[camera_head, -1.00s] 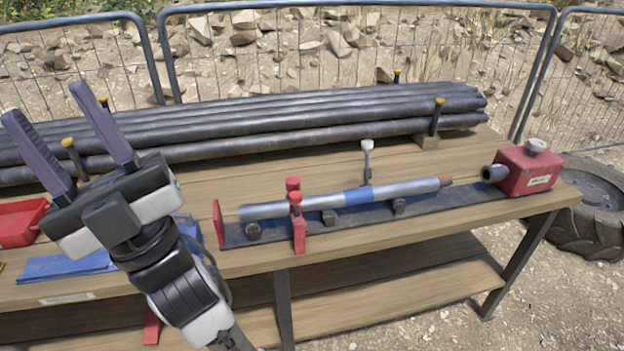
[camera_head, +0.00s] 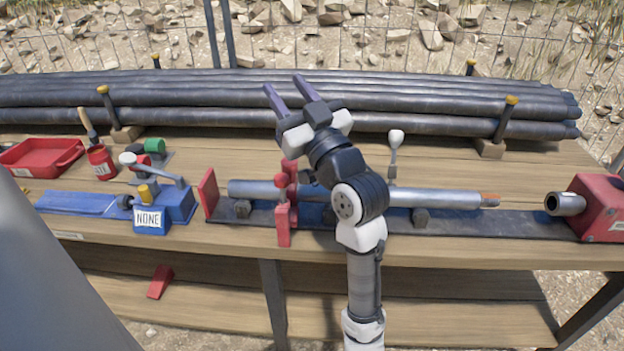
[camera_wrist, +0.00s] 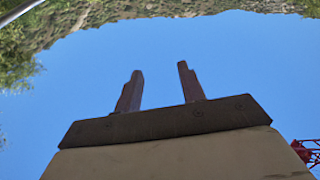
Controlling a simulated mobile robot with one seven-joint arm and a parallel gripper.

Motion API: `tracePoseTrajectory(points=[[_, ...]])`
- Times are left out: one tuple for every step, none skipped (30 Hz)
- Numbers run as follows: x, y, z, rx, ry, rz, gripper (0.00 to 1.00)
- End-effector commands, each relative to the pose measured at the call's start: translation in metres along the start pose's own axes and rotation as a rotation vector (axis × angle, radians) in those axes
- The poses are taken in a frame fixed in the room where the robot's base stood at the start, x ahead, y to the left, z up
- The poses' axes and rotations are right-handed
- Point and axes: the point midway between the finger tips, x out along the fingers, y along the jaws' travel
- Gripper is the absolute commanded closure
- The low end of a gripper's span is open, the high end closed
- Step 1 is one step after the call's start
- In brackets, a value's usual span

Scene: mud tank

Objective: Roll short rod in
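A short silver rod (camera_head: 437,197) lies horizontally along a dark rail (camera_head: 490,222) on the wooden bench. Its right end has a copper-coloured tip. A red clamp (camera_head: 283,216) stands across the rod near its left end, and a red end plate (camera_head: 208,192) stands at the rail's left end. My arm hides the rod's middle. A red box with a grey pipe socket (camera_head: 566,204) sits at the rail's right end, with a gap between socket and rod tip. My gripper (camera_head: 289,92) is open and empty, raised above the bench; it also shows in the wrist view (camera_wrist: 158,88) against sky.
Long dark pipes (camera_head: 420,123) lie stacked along the bench's back between yellow-topped posts (camera_head: 506,118). A white-topped lever (camera_head: 395,145) stands behind the rod.

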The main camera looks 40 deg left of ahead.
Motion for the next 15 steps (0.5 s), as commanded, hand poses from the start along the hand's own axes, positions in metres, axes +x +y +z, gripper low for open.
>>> tracePoseTrajectory(points=[[-0.018, 0.018, 0.037, 0.033, -0.089, -0.023, 0.60], [-0.027, 0.027, 0.052, 0.053, -0.141, -0.046, 0.60], [-0.041, 0.036, 0.071, 0.080, -0.203, -0.082, 0.60], [-0.051, 0.042, 0.083, 0.100, -0.244, -0.112, 0.60], [-0.063, 0.048, 0.094, 0.118, -0.280, -0.143, 0.60], [-0.079, 0.052, 0.105, 0.138, -0.322, -0.186, 0.60], [-0.090, 0.056, 0.112, 0.153, -0.347, -0.218, 0.60], [-0.101, 0.058, 0.118, 0.163, -0.368, -0.249, 0.60], [-0.114, 0.060, 0.123, 0.176, -0.390, -0.289, 0.60], [-0.123, 0.062, 0.126, 0.182, -0.402, -0.316, 0.60], [-0.131, 0.063, 0.128, 0.188, -0.412, -0.339, 0.60], [-0.140, 0.064, 0.130, 0.194, -0.422, -0.368, 0.60], [-0.146, 0.064, 0.131, 0.196, -0.427, -0.385, 0.60], [-0.150, 0.064, 0.131, 0.197, -0.430, -0.400, 0.60], [-0.154, 0.064, 0.132, 0.199, -0.434, -0.413, 0.60]])
